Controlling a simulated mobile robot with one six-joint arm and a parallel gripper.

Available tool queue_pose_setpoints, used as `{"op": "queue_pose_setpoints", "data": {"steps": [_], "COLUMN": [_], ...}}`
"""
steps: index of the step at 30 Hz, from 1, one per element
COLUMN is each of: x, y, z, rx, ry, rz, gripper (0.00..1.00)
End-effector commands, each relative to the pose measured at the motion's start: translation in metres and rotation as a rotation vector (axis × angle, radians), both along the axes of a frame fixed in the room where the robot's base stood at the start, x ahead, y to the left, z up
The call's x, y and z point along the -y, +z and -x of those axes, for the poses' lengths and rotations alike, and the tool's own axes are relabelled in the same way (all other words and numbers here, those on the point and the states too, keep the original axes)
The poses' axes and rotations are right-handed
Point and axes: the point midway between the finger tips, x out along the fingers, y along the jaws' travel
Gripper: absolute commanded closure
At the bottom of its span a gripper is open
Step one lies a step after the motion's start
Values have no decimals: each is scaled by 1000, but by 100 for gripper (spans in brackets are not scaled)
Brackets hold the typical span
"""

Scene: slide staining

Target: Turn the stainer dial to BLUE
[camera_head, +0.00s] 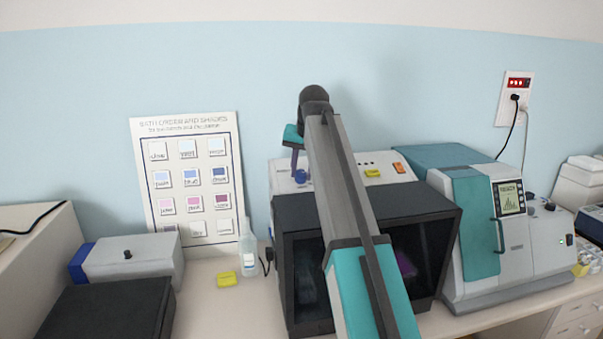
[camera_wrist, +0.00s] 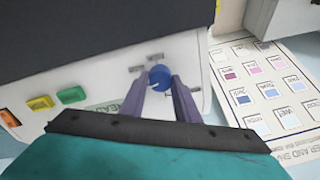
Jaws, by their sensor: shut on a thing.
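The stainer (camera_head: 440,222) is a dark-fronted box with a pale top panel in the middle of the head view. Its blue dial (camera_wrist: 160,77) sits on that panel, near the panel's edge, and also shows in the head view (camera_head: 301,176). My gripper (camera_wrist: 161,84) has its two purple fingers on either side of the dial, shut on it. A white pointer mark shows on the dial. Small grey labels (camera_wrist: 155,57) stand around the dial, too blurred to read. In the head view my arm hides part of the stainer's panel and front.
Green (camera_wrist: 72,95) and yellow (camera_wrist: 40,103) buttons and an orange switch (camera_wrist: 9,118) are on the same panel. A shade chart (camera_head: 187,230) leans on the wall at left, with a bottle (camera_head: 248,255) before it. A teal and grey machine (camera_head: 520,245) stands at right.

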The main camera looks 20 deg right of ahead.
Motion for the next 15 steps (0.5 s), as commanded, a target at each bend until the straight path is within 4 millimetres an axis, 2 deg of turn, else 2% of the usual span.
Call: {"op": "queue_pose_setpoints", "data": {"steps": [15], "x": [0], "y": [-1], "z": [1], "rx": [7], "ry": [-430], "rz": [-172], "gripper": [94]}}
